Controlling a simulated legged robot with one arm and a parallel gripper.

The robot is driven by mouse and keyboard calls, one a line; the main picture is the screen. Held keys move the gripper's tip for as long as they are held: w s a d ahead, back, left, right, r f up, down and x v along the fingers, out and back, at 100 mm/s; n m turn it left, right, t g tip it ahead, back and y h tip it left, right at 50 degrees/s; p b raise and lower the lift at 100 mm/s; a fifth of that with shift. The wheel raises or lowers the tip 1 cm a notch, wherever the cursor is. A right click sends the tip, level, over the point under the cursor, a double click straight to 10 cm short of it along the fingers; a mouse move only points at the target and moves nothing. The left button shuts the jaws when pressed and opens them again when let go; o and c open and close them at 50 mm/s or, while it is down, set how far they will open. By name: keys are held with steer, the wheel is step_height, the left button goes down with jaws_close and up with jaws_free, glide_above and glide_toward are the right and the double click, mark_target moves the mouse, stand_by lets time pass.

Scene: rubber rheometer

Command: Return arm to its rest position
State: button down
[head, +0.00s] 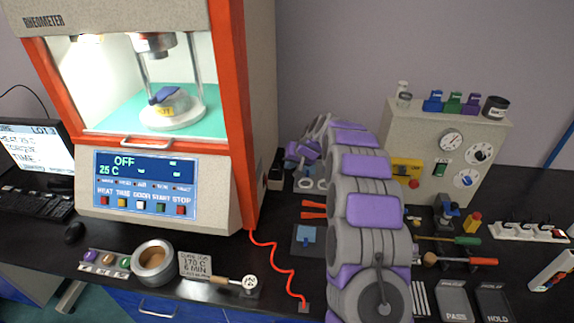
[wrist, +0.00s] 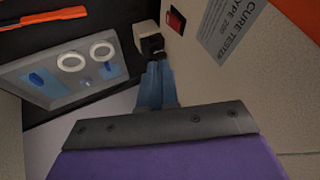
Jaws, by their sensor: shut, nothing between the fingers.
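My arm (head: 366,212), grey and purple, reaches from the bottom of the head view toward the back of the bench, right of the rheometer (head: 262,95). My gripper is at its far end, small and partly hidden in the head view. In the wrist view my gripper (wrist: 155,84) shows its blue fingers together, with nothing between them. The fingertips are close to a small black and white box (wrist: 149,40) beside the rheometer's side wall. I cannot tell whether they touch it. The rheometer's display (head: 145,170) reads OFF and 25 C. A blue piece (head: 164,95) lies on its lower die.
A grey tray (wrist: 25,72) with white rings is left of the fingers. A red switch (wrist: 176,21) is on the rheometer's wall. A beige gauge cabinet (head: 425,128) stands right of my arm. A red cord (head: 285,262), a round pot (head: 153,262) and hand tools crowd the bench.

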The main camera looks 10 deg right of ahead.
steer(key=s+a+r+n+g, duration=0.1)
steer(key=s+a+r+g, duration=0.2)
steer(key=s, duration=0.7)
steer(key=s+a+r, duration=0.2)
steer(key=s+r, duration=0.2)
steer(key=s, duration=0.7)
steer(key=s+a+r+n+g, duration=0.1)
steer(key=s+a+r+g, duration=0.2)
steer(key=s, duration=0.7)
steer(key=s+d+g+h, duration=0.1)
steer(key=s+d, duration=0.1)
steer(key=s, duration=1.3)
steer(key=s+d+g+h, duration=0.1)
steer(key=s+d+h, duration=0.1)
steer(key=s, duration=1.2)
steer(key=shift+s+d+f+h, duration=0.3)
steer(key=shift+s+d, duration=0.1)
steer(key=shift+d, duration=0.1)
steer(key=shift+d, duration=0.15)
